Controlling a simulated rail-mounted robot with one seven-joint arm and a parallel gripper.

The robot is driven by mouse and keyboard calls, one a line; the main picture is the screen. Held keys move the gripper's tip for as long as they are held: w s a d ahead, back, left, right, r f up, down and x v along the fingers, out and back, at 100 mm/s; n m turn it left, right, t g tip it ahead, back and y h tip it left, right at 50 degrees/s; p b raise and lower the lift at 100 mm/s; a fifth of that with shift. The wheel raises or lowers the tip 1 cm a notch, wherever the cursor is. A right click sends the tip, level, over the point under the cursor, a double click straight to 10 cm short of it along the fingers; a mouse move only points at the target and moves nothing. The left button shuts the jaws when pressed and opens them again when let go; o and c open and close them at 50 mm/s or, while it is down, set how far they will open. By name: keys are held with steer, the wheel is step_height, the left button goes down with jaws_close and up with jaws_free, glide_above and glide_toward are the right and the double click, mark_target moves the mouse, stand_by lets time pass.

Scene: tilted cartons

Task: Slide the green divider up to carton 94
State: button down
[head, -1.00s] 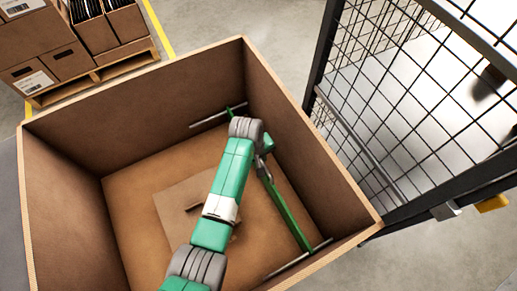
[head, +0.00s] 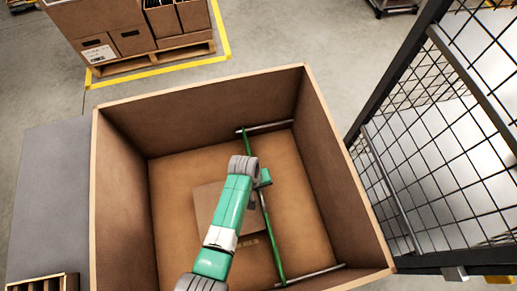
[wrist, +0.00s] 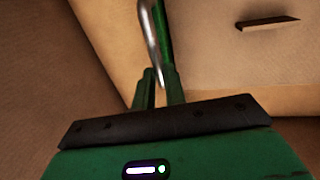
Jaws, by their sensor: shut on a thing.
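The green divider (head: 271,232) stands in a big brown bin and spans two grey rails, near their left ends. A flat-topped brown carton (head: 205,205) lies just left of it, partly hidden by my arm. No number is readable on it. I cannot tell whether divider and carton touch. My gripper (head: 264,178) is down over the divider's middle. In the wrist view, its fingers (wrist: 158,88) are shut on the divider's silver handle (wrist: 150,38), and the carton (wrist: 235,65) with a dark hand slot is beside it.
The bin's walls (head: 122,200) stand high around my arm. Bin floor (head: 305,205) is clear right of the divider. A wire mesh fence (head: 425,130) stands outside to the right. Boxes on a pallet (head: 150,60) stand behind.

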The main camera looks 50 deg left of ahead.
steer(key=shift+r, duration=0.1)
steer(key=c, duration=1.5)
jaws_free()
steer(key=shift+s+a, duration=0.15)
steer(key=shift+s, duration=0.05)
steer(key=shift+o, duration=0.2)
step_height(320, 180, up, 8)
steer(key=s+p, duration=0.1)
steer(key=p, duration=0.2)
steer(key=shift+a+f+p, duration=0.2)
steer(key=shift+a+p, duration=0.1)
steer(key=shift+a, duration=0.05)
steer(key=shift+s, duration=0.1)
